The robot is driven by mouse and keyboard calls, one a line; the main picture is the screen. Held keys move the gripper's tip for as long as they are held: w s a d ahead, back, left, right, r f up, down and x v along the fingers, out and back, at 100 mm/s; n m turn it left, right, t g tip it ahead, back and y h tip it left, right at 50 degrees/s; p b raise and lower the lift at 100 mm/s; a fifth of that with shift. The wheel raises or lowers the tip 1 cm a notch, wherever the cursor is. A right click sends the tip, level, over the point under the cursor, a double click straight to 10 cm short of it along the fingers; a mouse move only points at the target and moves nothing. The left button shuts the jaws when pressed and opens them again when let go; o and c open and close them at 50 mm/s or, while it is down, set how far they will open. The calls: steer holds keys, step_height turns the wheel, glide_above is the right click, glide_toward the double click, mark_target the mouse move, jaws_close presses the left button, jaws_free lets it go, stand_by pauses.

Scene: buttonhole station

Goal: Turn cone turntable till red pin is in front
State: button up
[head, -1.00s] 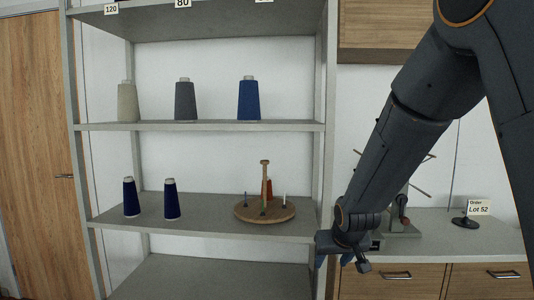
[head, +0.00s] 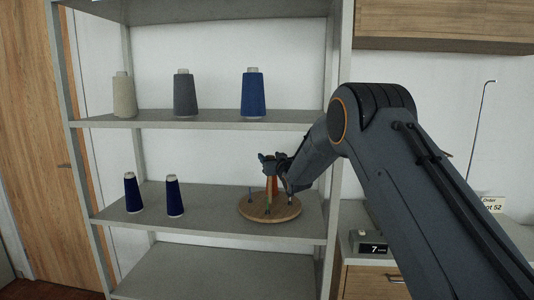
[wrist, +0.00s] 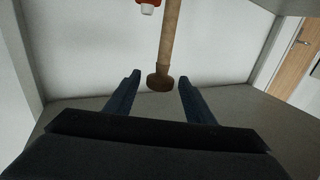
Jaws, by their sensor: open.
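The cone turntable (head: 256,209) is a round wooden disc on the middle shelf, with a wooden post and several small pins around it. A red cone (head: 274,184) stands on it behind the post, partly hidden. A greenish pin (head: 267,201) shows in front; I cannot make out a separate red pin. My gripper (head: 267,159) is at the post's top and covers it from the head. In the wrist view, the post's knob (wrist: 160,83) lies between the open fingertips, with no clear contact. The red cone's pale tip (wrist: 147,10) shows at the top edge.
Two dark blue cones (head: 133,194) (head: 174,198) stand left on the same shelf. Beige, grey and blue cones stand on the shelf above. The shelf's right upright (head: 338,120) is close to my arm. A counter with a small display (head: 373,248) is at right.

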steer(key=shift+p+x, duration=0.55)
steer(key=shift+x, duration=1.65)
